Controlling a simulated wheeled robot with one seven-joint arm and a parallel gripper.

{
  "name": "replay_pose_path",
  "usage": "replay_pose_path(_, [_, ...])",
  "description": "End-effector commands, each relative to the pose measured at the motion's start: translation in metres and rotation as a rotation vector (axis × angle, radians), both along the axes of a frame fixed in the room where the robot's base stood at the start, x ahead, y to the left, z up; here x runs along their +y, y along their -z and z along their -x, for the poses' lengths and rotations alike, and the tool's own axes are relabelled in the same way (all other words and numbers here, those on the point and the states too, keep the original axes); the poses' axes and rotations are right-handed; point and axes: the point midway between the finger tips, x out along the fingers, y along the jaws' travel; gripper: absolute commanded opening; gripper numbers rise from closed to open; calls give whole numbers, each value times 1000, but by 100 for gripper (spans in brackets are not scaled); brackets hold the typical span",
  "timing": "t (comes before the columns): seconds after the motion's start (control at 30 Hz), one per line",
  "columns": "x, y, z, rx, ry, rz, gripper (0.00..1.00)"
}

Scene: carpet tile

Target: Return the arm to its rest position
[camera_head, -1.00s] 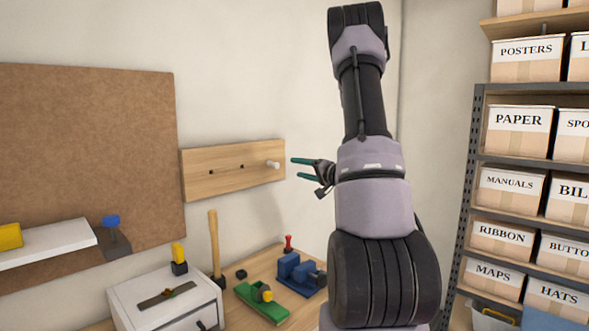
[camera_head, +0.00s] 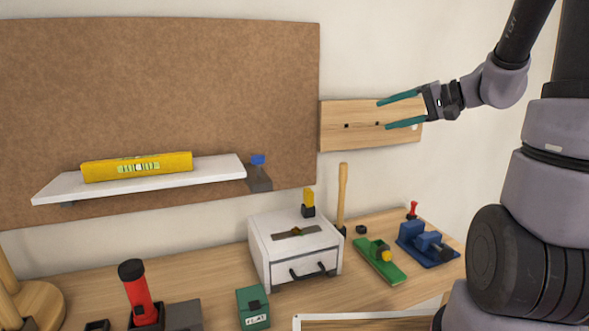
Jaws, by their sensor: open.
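My gripper (camera_head: 388,111) shows at the upper right with its two green fingers spread apart and nothing between them. It points left, in front of the wooden peg board (camera_head: 338,127) on the wall. My arm reaches in from the right edge, raised and bent, and runs out of the top of the picture. The gripper hides part of the peg board. A pale peg end shows near the board's right side. I cannot tell the exact gap between the fingers and the board.
Below is a workbench (camera_head: 100,290) with a white drawer box (camera_head: 262,255), an upright mallet (camera_head: 342,195), a green plane (camera_head: 380,262), a blue vise (camera_head: 428,245), a red flashlight (camera_head: 138,292) and a green box (camera_head: 253,306). A yellow level (camera_head: 137,167) lies on a white wall shelf (camera_head: 220,172).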

Motion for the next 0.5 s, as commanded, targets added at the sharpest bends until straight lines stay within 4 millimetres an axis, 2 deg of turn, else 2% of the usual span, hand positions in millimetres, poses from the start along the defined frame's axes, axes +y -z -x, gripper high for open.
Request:
replay_pose_path(0.03, [18,-7,24,40,-47,55,65])
replay_pose_path(0.1, [32,-8,55,113,-85,145,65])
replay_pose_path(0.2, [41,-7,95,190,-93,293,65])
replay_pose_path(0.33, [36,-8,136,226,-30,488,65])
replay_pose_path(0.5, [17,-20,166,180,120,670,65])
